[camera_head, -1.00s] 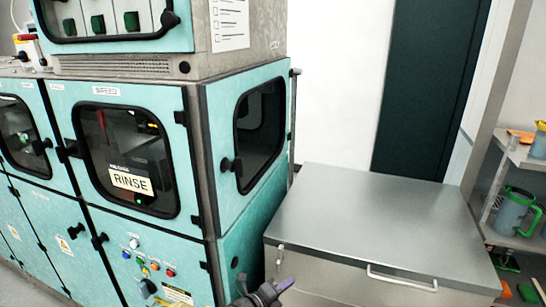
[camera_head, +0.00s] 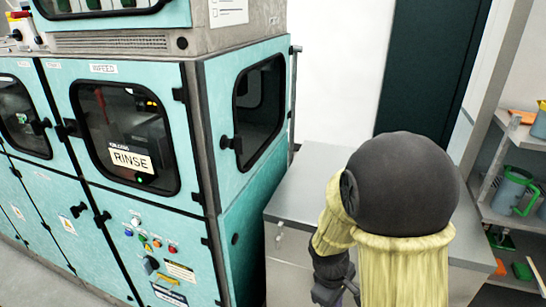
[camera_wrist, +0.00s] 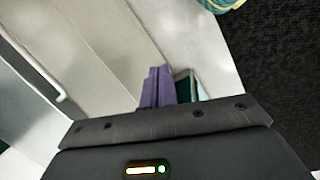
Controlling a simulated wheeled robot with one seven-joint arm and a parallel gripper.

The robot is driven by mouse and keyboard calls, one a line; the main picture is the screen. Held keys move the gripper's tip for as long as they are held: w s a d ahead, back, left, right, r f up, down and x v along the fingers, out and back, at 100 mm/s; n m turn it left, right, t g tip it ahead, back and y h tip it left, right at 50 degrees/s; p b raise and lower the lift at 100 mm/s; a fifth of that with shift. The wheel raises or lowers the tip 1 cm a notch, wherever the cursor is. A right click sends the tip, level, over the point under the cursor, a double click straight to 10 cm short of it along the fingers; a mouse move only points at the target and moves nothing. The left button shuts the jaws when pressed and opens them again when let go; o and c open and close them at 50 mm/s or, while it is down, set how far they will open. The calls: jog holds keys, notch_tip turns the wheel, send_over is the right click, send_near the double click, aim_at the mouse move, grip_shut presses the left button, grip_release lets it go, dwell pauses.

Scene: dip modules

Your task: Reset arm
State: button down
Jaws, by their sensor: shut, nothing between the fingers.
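My gripper (camera_wrist: 158,88) shows in the wrist view as purple fingers closed together beyond a dark grey mount. Nothing is held between them. A small dark and teal shape stands just right of the fingers; I cannot tell what it is. In the head view my arm, a large dark grey rounded joint with a yellow cover, stands in front of the metal cabinet (camera_head: 308,180). The fingers are not clear there, at the bottom edge.
A teal machine (camera_head: 245,225) with a dark window and a RINSE sign (camera_head: 131,159) stands left of my arm. A shelf (camera_head: 520,142) with a green-handled jug (camera_head: 512,189) is at the right. A dark door panel (camera_head: 425,70) is behind the cabinet.

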jog(key=s+r+m+t+y, duration=0.2)
jog(key=s+r+m, duration=0.2)
jog(key=m, duration=0.5)
notch_tip(320, 180, up, 2)
jog(key=shift+d+r+m, duration=0.1)
jog(key=shift+d+m, duration=0.05)
jog(key=shift+m, duration=0.15)
dwell(0.4)
